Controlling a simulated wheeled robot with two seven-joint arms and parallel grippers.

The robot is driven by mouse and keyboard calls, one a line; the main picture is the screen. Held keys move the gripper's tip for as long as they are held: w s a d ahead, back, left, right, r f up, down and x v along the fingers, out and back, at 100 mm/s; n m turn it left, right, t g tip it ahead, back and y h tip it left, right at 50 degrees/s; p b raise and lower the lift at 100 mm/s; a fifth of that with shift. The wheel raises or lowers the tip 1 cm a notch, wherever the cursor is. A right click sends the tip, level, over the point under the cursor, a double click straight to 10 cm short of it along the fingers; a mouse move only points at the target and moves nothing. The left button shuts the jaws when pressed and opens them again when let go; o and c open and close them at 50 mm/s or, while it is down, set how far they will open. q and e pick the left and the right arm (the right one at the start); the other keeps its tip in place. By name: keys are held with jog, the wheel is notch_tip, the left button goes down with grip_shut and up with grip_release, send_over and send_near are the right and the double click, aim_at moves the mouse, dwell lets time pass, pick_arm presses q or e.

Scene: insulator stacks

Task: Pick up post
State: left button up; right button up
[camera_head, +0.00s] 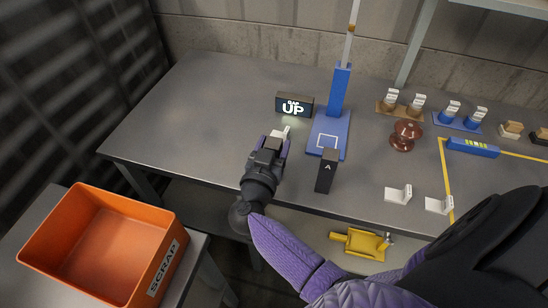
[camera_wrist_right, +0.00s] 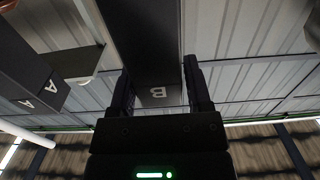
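A dark post marked B (camera_wrist_right: 157,92) stands between the two fingers of my right gripper (camera_wrist_right: 160,95) in the wrist view. The fingers lie close along both sides of it; whether they press on it I cannot tell. In the head view my right gripper (camera_head: 271,145) is over the left part of the table, and post B is not clearly distinguishable there. A second dark post marked A (camera_head: 327,171) stands upright to the right of the gripper; it also shows at the left of the wrist view (camera_wrist_right: 30,75). My left gripper is not in view.
A blue stand (camera_head: 338,95) and a lit GAP UP sign (camera_head: 294,105) are behind the gripper. A brown insulator (camera_head: 405,135) and white pieces (camera_head: 398,195) are to the right. An orange SCRAP bin (camera_head: 75,215) is at lower left. The grey table (camera_head: 190,110) is clear at left.

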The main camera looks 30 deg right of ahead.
grip_shut()
